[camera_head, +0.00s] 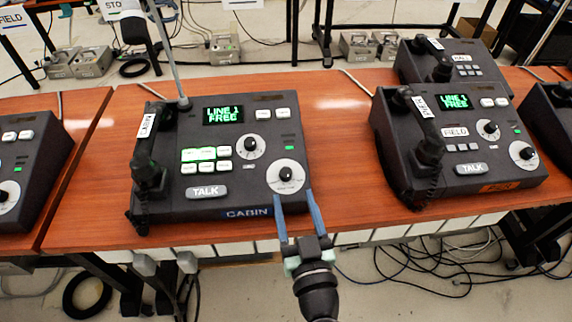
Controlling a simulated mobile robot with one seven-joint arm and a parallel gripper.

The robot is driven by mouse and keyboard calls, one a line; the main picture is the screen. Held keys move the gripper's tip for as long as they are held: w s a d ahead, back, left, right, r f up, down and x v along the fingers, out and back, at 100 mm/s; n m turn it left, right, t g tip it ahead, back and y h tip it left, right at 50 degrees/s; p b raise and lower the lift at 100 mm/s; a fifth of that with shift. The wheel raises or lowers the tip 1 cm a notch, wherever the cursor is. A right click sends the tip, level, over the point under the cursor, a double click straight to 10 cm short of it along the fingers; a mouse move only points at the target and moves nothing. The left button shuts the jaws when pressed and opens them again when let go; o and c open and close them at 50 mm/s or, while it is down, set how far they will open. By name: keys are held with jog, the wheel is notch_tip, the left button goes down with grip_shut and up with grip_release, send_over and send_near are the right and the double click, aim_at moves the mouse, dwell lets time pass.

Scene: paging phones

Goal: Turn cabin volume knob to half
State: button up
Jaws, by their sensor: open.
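The cabin phone (235,198) is a dark console on the wooden table, with a blue "CABIN" label (249,212) on its front edge. Its large lower-right knob (286,175) is black on a round white dial; the dial's small print is too small to read. A second, smaller knob (250,145) sits above and left of it. My gripper (294,200) is open and empty, its two blue fingers pointing at the console's front right, just below the large knob. The fingertips appear near the dial's lower edge; whether they touch the console I cannot tell.
A handset (148,165) with a coiled cord rests on the console's left side. Another phone (455,150) stands to the right, with more behind and beside it. The wooden table (335,160) is bare between the consoles. Cables hang below the front edge.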

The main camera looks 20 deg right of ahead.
aim_at(287, 175)
jog(key=w, duration=0.2)
jog(key=w+d, duration=0.1)
jog(key=w, duration=0.2)
jog(key=w+p, duration=0.1)
jog(key=w, duration=0.2)
jog(key=shift+d, duration=0.25)
grip_shut()
